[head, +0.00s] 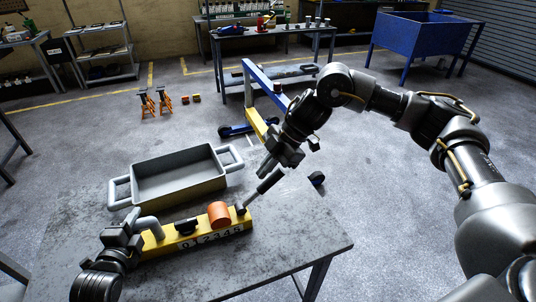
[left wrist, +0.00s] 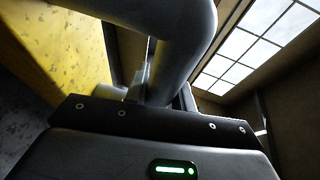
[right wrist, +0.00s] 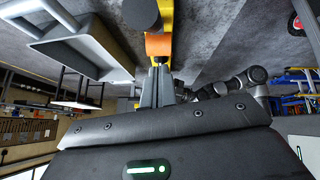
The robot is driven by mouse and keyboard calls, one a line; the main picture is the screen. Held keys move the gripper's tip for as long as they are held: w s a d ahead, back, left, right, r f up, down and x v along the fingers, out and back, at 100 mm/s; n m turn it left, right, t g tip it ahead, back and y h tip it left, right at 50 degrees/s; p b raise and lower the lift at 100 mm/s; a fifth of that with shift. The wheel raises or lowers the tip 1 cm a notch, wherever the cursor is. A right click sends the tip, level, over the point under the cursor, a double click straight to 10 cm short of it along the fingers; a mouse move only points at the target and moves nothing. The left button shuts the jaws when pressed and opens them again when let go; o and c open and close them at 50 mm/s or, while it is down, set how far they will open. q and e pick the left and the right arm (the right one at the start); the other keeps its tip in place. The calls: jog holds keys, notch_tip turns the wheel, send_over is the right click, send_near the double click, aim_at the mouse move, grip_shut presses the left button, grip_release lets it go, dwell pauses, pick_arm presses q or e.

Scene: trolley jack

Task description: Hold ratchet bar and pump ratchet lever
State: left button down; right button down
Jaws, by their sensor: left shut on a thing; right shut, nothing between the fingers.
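The yellow ratchet bar (head: 165,246) lies on the grey table, with numbers along its front face and an orange cylinder (head: 219,214) on it. A grey bent handle (head: 150,226) rises from its left end. My left gripper (head: 132,238) is shut on this handle, which fills the left wrist view (left wrist: 187,45) beside the yellow bar (left wrist: 60,45). The ratchet lever (head: 268,182), with a grey grip, slants up and right from the bar's right end. My right gripper (head: 266,170) is shut and empty just above the lever's upper end. In the right wrist view its fingertips (right wrist: 160,68) point toward the bar.
A grey tray with side handles (head: 180,178) stands behind the bar on the table (head: 285,236). The table's front right is clear. A blue and yellow jack frame (head: 256,90), orange stands (head: 146,103) and a blue bin (head: 425,38) are beyond.

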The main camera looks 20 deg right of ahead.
aim_at(282, 173)
jog(key=shift+w+d+f, duration=0.15)
jog(key=shift+d+f, duration=0.45)
jog(key=shift+w+d+f, duration=0.15)
jog(key=shift+d+f, duration=0.4)
jog(key=shift+d+f+y, duration=1.1)
jog(key=shift+f, duration=0.05)
jog(key=d+f+y, duration=0.3)
jog(key=f, duration=0.3)
jog(key=shift+s+d+f+y, duration=0.15)
jog(key=shift+d+f+y, duration=0.1)
jog(key=shift+d+y, duration=0.15)
